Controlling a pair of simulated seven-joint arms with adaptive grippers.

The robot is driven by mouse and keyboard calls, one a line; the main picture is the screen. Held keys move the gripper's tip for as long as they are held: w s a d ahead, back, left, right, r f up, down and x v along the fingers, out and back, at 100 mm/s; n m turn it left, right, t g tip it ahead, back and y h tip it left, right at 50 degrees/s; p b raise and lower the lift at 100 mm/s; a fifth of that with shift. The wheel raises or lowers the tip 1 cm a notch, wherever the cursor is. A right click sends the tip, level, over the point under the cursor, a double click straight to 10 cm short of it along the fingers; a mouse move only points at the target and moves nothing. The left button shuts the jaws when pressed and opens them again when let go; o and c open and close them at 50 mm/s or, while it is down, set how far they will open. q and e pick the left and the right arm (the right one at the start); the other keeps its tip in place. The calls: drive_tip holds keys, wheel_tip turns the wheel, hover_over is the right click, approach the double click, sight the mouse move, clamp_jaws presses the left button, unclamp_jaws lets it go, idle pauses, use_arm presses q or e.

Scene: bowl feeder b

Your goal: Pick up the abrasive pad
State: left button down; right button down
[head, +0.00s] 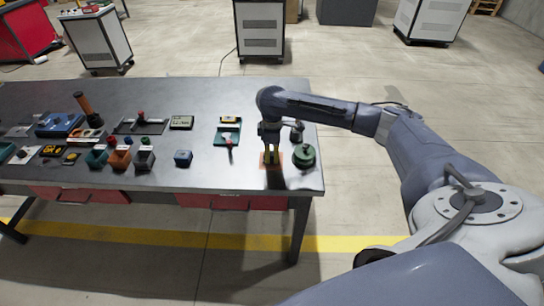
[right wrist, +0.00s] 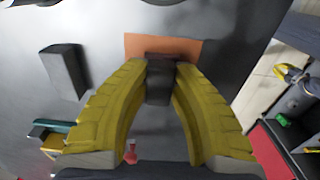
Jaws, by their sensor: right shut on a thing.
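The abrasive pad appears as a small dark block (right wrist: 160,82) between my right fingertips in the right wrist view. My right gripper (right wrist: 160,85) has yellow fingers that press on it from both sides. In the head view my right gripper (head: 272,160) points down at the right end of the table, over an orange square (head: 263,160). The pad cannot be made out there. The orange square also shows behind the pad in the right wrist view (right wrist: 190,46). Whether the pad still touches it is hard to tell. My left gripper is not in view.
A round green thing (head: 304,156) stands close right of my right gripper. Several tools and small blocks fill the left of the dark table (head: 240,95). Its right edge is near.

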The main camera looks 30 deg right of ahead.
sight(272, 153)
wheel_tip(272, 153, up, 19)
idle(0.5)
drive_tip(key=c, duration=1.8)
unclamp_jaws()
clamp_jaws()
